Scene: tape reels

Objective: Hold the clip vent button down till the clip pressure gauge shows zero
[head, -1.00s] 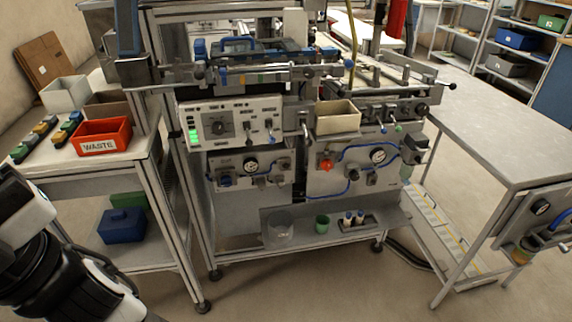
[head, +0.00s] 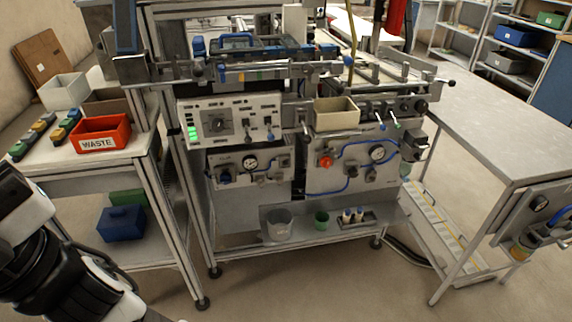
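The steel machine carries two round pressure gauges, a left gauge (head: 250,162) on the lower left panel and a right gauge (head: 377,153) on the lower right panel. Their labels and needle readings are too small to read, so I cannot tell which is the clip gauge. A red knob or button (head: 325,161) sits left of the right gauge. Small dark fittings line both panels; I cannot pick out the clip vent button. Part of my arm shows at the lower left, well away from the panels. My gripper is not in view.
A grey control box (head: 232,121) with green lights sits above the left panel. A beige bin (head: 336,114) juts out in front. A red WASTE bin (head: 101,134) stands on the left bench. A grey table (head: 490,130) stands at the right. The floor in front is clear.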

